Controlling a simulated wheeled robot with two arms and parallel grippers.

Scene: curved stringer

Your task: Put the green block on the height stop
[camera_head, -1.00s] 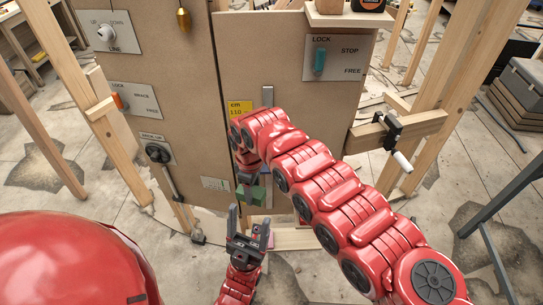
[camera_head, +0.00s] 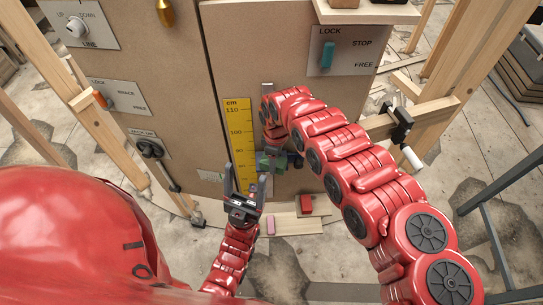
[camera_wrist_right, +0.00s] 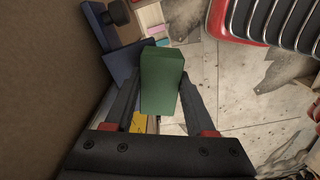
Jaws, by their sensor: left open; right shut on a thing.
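The green block (camera_head: 263,160) is in my right gripper, in front of the panel beside the yellow cm scale (camera_head: 238,135). In the right wrist view the green block (camera_wrist_right: 161,82) stands between the two dark fingers of my right gripper (camera_wrist_right: 160,105), which is shut on it. A blue bracket with a black knob (camera_wrist_right: 118,65), which looks like the height stop, lies just left of the block's far end. I cannot tell whether they touch. In the head view it is mostly hidden. My left gripper (camera_head: 241,180) is open and empty, below and left of the block.
A red block (camera_head: 305,205) and a pink block (camera_head: 271,225) lie low by the panel's foot. The panel carries a LOCK/FREE switch plate (camera_head: 335,52). A clamp (camera_head: 399,128) sits on the wooden frame at right. The floor in front is open.

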